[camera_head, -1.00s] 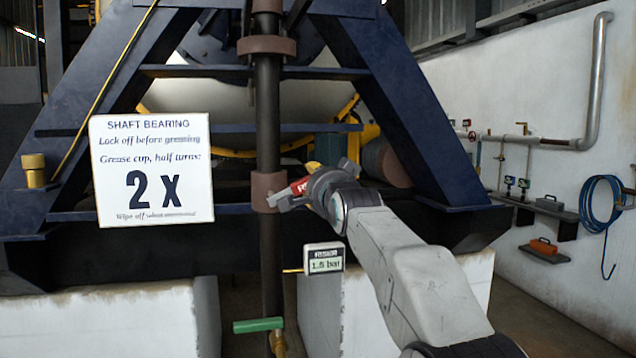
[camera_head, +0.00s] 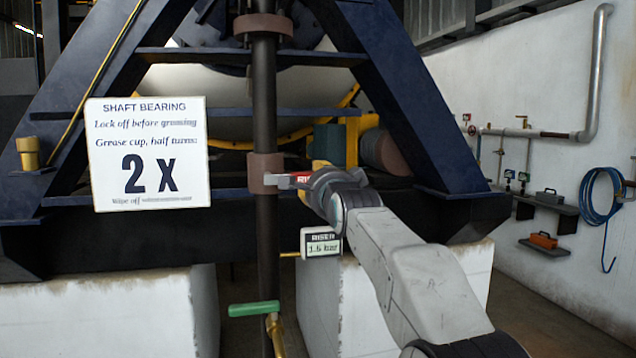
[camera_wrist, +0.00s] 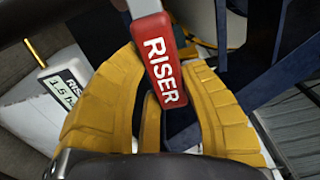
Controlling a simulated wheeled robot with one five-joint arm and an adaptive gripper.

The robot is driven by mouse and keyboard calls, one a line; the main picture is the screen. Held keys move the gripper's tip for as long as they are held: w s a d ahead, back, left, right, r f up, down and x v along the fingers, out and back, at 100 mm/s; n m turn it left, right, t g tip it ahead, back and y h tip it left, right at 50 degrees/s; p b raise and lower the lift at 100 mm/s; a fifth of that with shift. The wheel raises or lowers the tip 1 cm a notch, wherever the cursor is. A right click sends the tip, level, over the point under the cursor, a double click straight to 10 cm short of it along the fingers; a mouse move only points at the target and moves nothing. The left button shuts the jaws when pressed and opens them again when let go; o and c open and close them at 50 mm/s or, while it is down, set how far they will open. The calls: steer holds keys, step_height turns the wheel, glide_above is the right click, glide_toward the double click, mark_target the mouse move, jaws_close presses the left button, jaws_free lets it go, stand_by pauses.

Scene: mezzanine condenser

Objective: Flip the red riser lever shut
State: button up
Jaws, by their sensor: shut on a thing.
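The red riser lever (camera_head: 299,180), marked RISER, sticks out to the right from a brown collar (camera_head: 265,173) on the dark vertical pipe (camera_head: 265,100). It lies roughly level in the head view. My gripper (camera_head: 320,178) is at its outer end, at the right of the pipe. In the wrist view the yellow fingers of my gripper (camera_wrist: 160,85) sit on both sides of the red lever (camera_wrist: 160,55) and are shut on it. The lever's grey shank runs up out of that view.
A green lever (camera_head: 254,309) sits low on the pipe. A shaft bearing sign (camera_head: 148,155) stands left. Blue frame legs (camera_head: 385,95) flank the pipe. A blue hose (camera_head: 590,205) hangs on the right wall.

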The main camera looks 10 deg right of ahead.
steer(key=shift+f, duration=0.1)
steer(key=o, duration=1.3)
steer(key=s, duration=1.2)
steer(key=shift+a, duration=0.1)
